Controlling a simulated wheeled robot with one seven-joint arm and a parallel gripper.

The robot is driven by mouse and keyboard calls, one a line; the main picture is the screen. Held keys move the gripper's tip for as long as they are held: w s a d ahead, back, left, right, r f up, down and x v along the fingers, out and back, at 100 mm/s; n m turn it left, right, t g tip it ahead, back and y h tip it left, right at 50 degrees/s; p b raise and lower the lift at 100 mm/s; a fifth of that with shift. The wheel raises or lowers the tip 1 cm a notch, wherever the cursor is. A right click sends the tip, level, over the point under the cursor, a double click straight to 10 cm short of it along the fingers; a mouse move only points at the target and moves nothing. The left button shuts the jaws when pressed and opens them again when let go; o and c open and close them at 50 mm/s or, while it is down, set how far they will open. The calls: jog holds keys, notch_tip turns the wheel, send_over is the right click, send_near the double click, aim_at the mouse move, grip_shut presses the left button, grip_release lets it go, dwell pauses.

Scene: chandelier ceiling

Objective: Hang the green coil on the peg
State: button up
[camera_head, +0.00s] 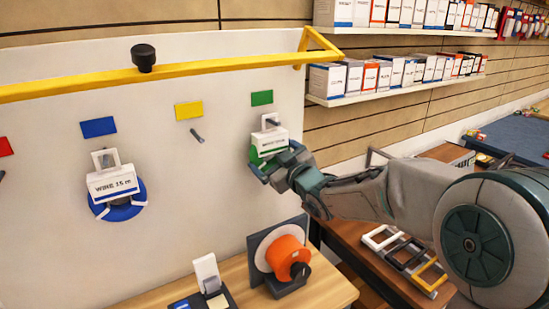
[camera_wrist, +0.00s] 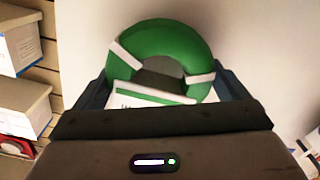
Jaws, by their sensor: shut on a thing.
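The green coil (camera_head: 254,158) with its white card header (camera_head: 269,140) is in front of the white board, just below the green label (camera_head: 262,98). My gripper (camera_head: 276,166) is shut on it from the right. In the wrist view the green ring (camera_wrist: 188,38) has white bands and a white card (camera_wrist: 140,96), between my gripper's fingers (camera_wrist: 165,92). The peg under the green label is hidden behind the coil and card. I cannot tell whether the header is around the peg.
A blue coil (camera_head: 138,193) hangs under the blue label (camera_head: 98,127). A bare peg (camera_head: 197,135) sticks out under the yellow label (camera_head: 188,110). A yellow rail (camera_head: 190,69) crosses above. An orange spool (camera_head: 287,255) stands on the wooden table (camera_head: 329,289) below.

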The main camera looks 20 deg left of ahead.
jog(key=shift+r, duration=0.1)
jog(key=o, duration=0.8)
jog(key=shift+o, duration=0.2)
jog(key=shift+d, duration=0.1)
jog(key=b+v, duration=0.2)
jog(key=v, duration=1.2)
jog(key=s+d+f+m+h, duration=0.1)
jog(key=d+f+m+h, duration=0.4)
jog(key=d, duration=0.4)
jog(key=s+d+f+m+h, duration=0.1)
jog(key=d+f+m+h, duration=0.25)
jog(key=d+h, duration=0.5)
jog(key=s+d+f+m+g, duration=0.3)
jog(key=s+d+g, duration=0.1)
jog(key=s, duration=0.5)
jog(key=s+d+f+m+g, duration=0.3)
jog(key=s+d+f+g, duration=0.1)
jog(key=s, duration=0.5)
jog(key=shift+d+g, duration=0.2)
jog(key=shift+g, duration=0.1)
